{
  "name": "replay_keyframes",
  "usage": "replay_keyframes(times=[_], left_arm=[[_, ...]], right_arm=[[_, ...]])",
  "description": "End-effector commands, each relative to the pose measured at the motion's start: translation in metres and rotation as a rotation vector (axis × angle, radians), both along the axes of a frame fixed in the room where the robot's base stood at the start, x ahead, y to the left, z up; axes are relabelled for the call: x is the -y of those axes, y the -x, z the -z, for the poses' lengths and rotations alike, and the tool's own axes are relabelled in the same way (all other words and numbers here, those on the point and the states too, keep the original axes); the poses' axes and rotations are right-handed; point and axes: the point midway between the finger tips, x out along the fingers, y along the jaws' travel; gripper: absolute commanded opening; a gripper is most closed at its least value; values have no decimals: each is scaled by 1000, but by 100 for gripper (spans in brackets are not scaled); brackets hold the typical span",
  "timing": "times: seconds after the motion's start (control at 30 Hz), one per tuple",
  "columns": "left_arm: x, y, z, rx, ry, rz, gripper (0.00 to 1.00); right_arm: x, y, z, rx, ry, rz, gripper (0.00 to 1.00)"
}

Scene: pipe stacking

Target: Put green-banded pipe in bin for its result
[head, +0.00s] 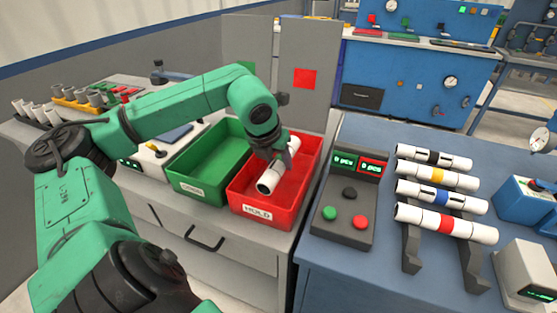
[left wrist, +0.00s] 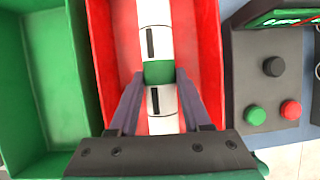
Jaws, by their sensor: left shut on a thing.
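The green-banded pipe (head: 269,183) is white with dark marks. Its green band (left wrist: 159,72) shows between my fingers in the left wrist view. My left gripper (head: 275,163) is shut on the pipe around the band. It holds the pipe, tilted in the head view, over or within the red bin (head: 241,196) labelled HOLD. I cannot tell whether the pipe touches the bin floor. The green bin (head: 182,184) stands directly left of the red one and looks empty. My right gripper is not in view.
A control box (head: 348,200) with two small displays and green, black and red buttons stands right of the red bin. Several banded pipes (head: 445,222) lie on a rack on the blue table. A grey panel (head: 308,85) with a red square stands behind the bins.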

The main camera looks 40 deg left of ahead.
Motion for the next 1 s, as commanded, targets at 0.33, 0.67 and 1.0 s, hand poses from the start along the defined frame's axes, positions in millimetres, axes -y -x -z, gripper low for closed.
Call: replay_keyframes(times=[0.33,0.67,1.0], left_arm=[[0,0,0,0,0,0,0],[0,0,2,0,0,0,0],[0,0,2,0,0,0,83]], right_arm=[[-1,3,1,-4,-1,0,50],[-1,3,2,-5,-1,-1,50],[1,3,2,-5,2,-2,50]])
